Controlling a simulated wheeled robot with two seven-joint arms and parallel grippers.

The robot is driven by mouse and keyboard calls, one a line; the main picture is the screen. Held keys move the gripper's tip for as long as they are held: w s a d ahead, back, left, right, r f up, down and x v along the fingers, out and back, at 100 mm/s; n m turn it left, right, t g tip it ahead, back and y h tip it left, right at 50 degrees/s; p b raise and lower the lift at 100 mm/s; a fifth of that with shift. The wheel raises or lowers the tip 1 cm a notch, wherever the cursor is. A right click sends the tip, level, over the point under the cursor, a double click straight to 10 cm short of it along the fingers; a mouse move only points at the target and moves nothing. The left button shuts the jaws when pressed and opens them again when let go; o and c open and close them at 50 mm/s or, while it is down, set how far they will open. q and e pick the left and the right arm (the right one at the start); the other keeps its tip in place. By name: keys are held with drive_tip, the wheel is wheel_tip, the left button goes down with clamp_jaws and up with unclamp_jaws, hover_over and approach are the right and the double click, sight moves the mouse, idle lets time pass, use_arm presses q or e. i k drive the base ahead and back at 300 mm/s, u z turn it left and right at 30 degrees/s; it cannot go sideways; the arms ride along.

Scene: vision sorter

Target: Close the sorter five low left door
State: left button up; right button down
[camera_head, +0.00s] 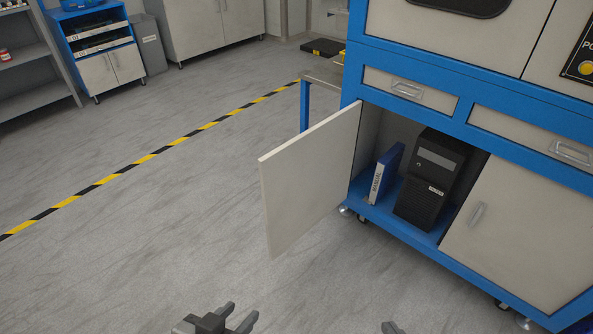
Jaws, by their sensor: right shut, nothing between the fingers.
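The low left door (310,180) of the blue and cream sorter cabinet (352,95) stands wide open, swung out to the left of its compartment. Inside the compartment are a black computer tower (428,180) and a blue and white binder (384,176). My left gripper (240,315) is at the bottom edge, below and left of the door, with its fingers apart and nothing between them. My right gripper (391,327) only just shows at the bottom edge, shut and empty, in front of the cabinet. Neither touches the door.
The low right door (527,233) is shut, with drawers (407,88) above. The grey floor (160,245) left of the open door is clear. A yellow and black floor stripe (150,158) crosses it. Shelves and a blue cart (98,45) stand farther back.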

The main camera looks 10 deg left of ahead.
sight(306, 177)
drive_tip(key=u, duration=1.95)
drive_tip(key=i, duration=2.6)
drive_tip(key=z, duration=3.4)
drive_tip(key=k, duration=0.4)
drive_tip(key=u, duration=0.2)
drive_tip(key=i, duration=0.45)
